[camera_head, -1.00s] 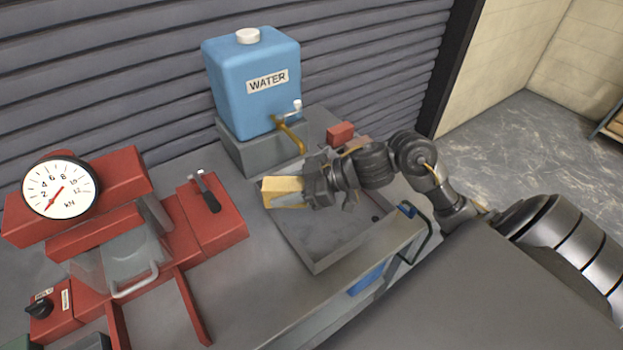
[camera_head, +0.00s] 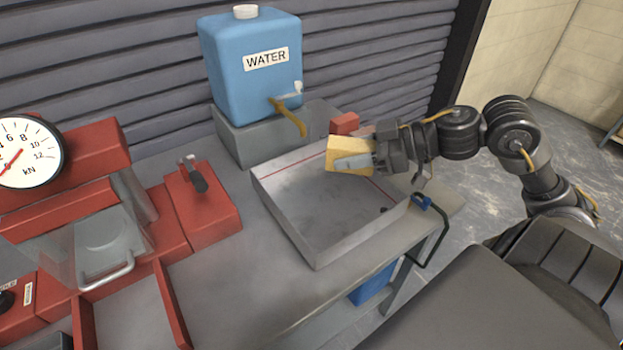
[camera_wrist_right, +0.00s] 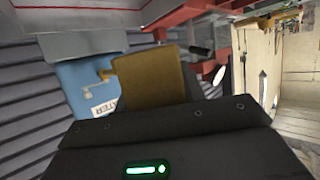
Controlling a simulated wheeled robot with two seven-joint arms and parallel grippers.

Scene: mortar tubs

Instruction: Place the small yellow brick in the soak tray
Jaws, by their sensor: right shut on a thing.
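The small yellow brick (camera_head: 342,150) is held in my right gripper (camera_head: 358,160), which is shut on it. In the head view the brick is above the back right part of the soak tray (camera_head: 287,217), apart from its floor. The soak tray is a grey metal box with a red line around its inner wall, and its visible floor is bare. The right wrist view shows the brick (camera_wrist_right: 150,78) close up, sticking out past the gripper body. My left gripper is in neither view.
A blue water tank (camera_head: 250,75) with a brass tap (camera_head: 288,118) stands on a grey block behind the tray. A red block (camera_head: 345,123) sits behind the brick. A red press with a dial gauge (camera_head: 25,152) and a lever (camera_head: 197,178) fills the left.

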